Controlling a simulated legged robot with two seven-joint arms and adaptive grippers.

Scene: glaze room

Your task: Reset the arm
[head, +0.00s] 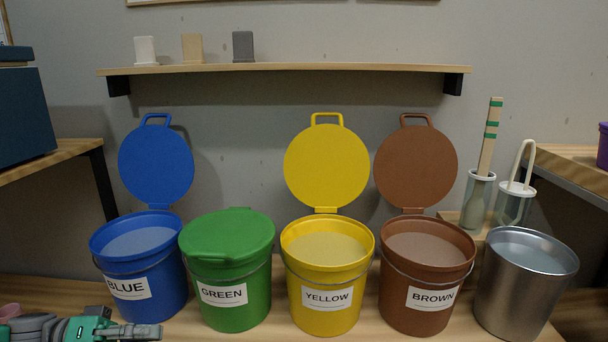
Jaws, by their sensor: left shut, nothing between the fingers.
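My left gripper (140,332) shows at the bottom left corner, in front of the blue bucket and low over the table edge. Its fingers are shut with nothing between them. My right gripper is not in the head view. The blue bucket (150,295), yellow bucket (325,315) and brown bucket (400,300) stand in a row with their lids raised behind them. Each of these holds a pale fill up near the rim. The green bucket (228,312) has its lid (228,232) down over it.
A metal bucket (515,300) stands at the right end of the row. Behind it are two clear holders (478,200) with upright tools. A wall shelf (290,69) carries three small tiles. Side tables stand at left (50,160) and right (570,165).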

